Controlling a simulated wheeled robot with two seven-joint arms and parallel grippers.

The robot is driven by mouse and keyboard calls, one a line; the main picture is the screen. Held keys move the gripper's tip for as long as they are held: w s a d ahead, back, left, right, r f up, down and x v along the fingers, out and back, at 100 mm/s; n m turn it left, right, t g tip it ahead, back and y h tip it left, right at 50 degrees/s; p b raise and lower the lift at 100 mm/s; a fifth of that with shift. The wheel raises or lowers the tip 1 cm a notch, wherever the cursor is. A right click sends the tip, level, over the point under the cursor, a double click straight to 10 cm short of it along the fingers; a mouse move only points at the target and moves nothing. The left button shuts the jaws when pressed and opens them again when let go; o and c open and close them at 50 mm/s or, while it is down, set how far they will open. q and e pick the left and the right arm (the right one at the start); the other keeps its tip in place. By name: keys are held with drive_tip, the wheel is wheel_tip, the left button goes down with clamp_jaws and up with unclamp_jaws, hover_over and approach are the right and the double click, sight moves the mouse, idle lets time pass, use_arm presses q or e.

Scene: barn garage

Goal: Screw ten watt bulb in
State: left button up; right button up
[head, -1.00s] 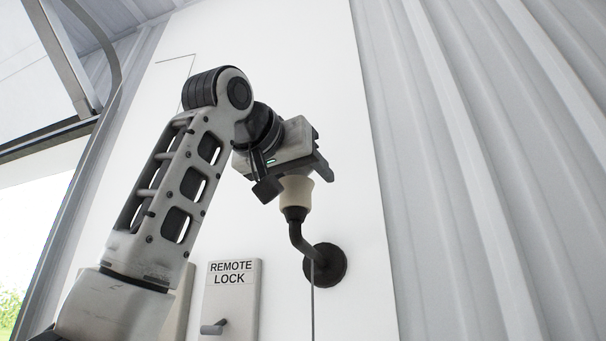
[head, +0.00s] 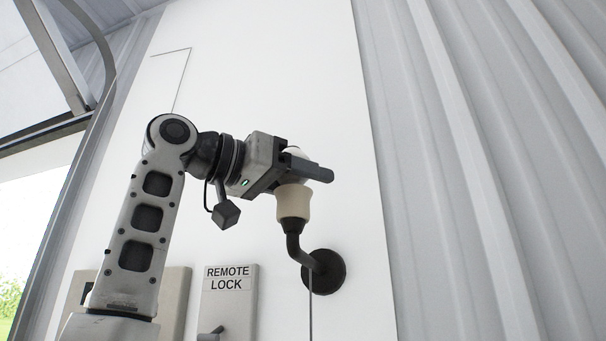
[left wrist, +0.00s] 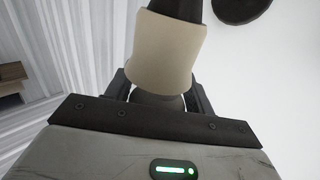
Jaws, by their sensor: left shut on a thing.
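A cream lamp socket (head: 294,203) sits upright on a dark bent arm fixed to a round dark wall plate (head: 327,271). My left gripper (head: 311,170) is just above the socket, reaching in from the left. It is shut on a pale bulb (head: 296,153), which shows only in part between and behind the fingers. In the left wrist view the bulb's rounded grey part (left wrist: 158,100) lies between the two fingers, against the socket's open end (left wrist: 165,50). The bulb's base is hidden, so I cannot tell how deep it sits. My right gripper is not in view.
A "REMOTE LOCK" panel (head: 229,300) with a lever is on the white wall below left of the socket. Another beige panel (head: 175,300) is partly behind my left arm. Corrugated wall (head: 480,170) runs along the right. The wall above the gripper is clear.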

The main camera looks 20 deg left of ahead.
use_arm(q)
drive_tip(key=shift+w+a, duration=0.1)
drive_tip(key=shift+r+m+g+h+p, duration=0.1)
drive_tip(key=shift+m+g+h+p, duration=1)
drive_tip(key=shift+g+h+p, duration=0.15)
drive_tip(key=shift+m+g+h+p, duration=0.45)
drive_tip(key=shift+m+g, duration=0.15)
drive_tip(key=shift+g, duration=0.25)
drive_tip(key=m+g+h, duration=0.1)
drive_tip(key=m+g, duration=0.1)
drive_tip(key=g, duration=0.1)
drive_tip(key=shift+m+g+h, duration=0.3)
drive_tip(key=shift+h, duration=0.1)
